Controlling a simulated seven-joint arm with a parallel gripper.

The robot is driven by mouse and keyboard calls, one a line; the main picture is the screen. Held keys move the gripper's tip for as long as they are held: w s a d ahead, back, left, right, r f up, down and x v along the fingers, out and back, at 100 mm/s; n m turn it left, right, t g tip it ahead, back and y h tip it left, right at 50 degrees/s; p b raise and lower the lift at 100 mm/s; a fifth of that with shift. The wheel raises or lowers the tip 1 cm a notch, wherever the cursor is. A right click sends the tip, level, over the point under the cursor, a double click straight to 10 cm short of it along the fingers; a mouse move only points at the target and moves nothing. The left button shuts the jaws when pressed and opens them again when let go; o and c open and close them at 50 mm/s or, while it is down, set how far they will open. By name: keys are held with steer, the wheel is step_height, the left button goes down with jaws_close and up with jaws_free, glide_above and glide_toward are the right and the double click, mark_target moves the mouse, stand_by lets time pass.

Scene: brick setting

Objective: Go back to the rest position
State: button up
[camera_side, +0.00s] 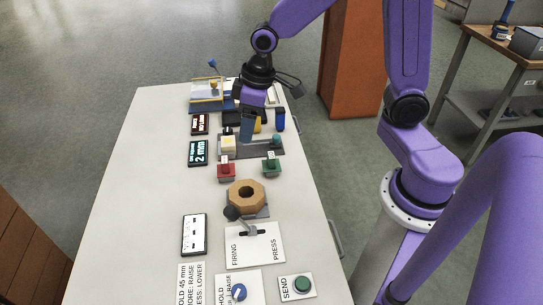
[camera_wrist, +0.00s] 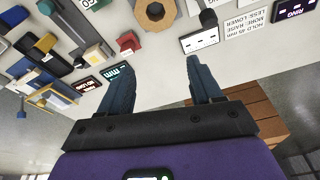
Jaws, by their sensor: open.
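My gripper (camera_side: 247,128) is above the far half of the white table (camera_side: 150,140) in the side view. In the wrist view its two blue-grey fingers (camera_wrist: 162,90) stand wide apart with nothing between them, so it is open and empty. Table surface shows between and beyond the fingers. My purple arm reaches in from the right. In the side view the gripper partly hides the things behind it, and I cannot tell its exact height above the table.
A blue cylinder (camera_side: 280,120) is near the gripper. The left strip of table is clear.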

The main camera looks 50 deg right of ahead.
steer(key=s+d+r+n+g, duration=0.1)
steer(key=s+n, duration=0.2)
steer(key=s, duration=0.8)
steer(key=s+d+r+n+h, duration=0.1)
steer(key=s+d+n, duration=0.1)
steer(key=s, duration=0.9)
steer(key=shift+r+n+g, duration=0.4)
steer(key=shift+n, duration=0.2)
